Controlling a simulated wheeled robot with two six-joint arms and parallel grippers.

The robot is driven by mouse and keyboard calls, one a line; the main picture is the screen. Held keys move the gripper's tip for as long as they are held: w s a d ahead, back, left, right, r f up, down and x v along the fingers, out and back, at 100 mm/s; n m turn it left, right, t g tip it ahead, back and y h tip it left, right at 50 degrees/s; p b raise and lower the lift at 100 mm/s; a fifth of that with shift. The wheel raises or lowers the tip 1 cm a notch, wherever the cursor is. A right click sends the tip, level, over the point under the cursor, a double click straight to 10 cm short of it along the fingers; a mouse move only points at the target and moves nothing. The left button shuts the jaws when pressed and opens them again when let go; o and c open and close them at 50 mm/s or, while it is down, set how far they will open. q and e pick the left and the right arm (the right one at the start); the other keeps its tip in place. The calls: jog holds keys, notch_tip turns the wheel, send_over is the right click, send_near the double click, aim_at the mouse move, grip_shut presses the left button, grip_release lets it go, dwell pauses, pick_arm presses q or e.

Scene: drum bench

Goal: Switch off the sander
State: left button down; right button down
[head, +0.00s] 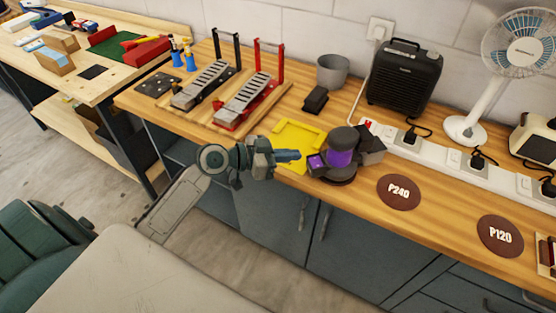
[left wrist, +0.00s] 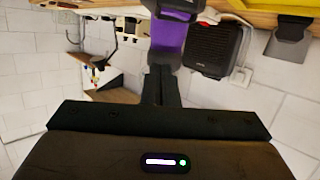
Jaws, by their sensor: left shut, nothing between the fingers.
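The sander (head: 341,150), grey and purple with a dark round base, stands upright on the wooden bench near its front edge. A small purple part (head: 316,163) juts from its left side; I cannot read a switch state on it. My left gripper (head: 297,155) is shut and empty, pointing right at the sander's left side, very close to it. Whether it touches cannot be told. In the left wrist view the shut fingers (left wrist: 161,86) point at the purple body of the sander (left wrist: 168,42), which fills the top middle. My right gripper is not in view.
A yellow tray (head: 313,129) lies behind my left gripper. A white power strip (head: 431,154) with plugs runs behind the sander. Brown discs P240 (head: 399,192) and P120 (head: 500,236) lie to the right. A black heater (head: 404,76) and white fan (head: 470,118) stand behind.

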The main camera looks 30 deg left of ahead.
pick_arm(q)
jog(key=b+v, duration=0.1)
jog(key=v, duration=0.2)
jog(key=shift+s+r, duration=0.2)
jog(key=shift+s, duration=0.1)
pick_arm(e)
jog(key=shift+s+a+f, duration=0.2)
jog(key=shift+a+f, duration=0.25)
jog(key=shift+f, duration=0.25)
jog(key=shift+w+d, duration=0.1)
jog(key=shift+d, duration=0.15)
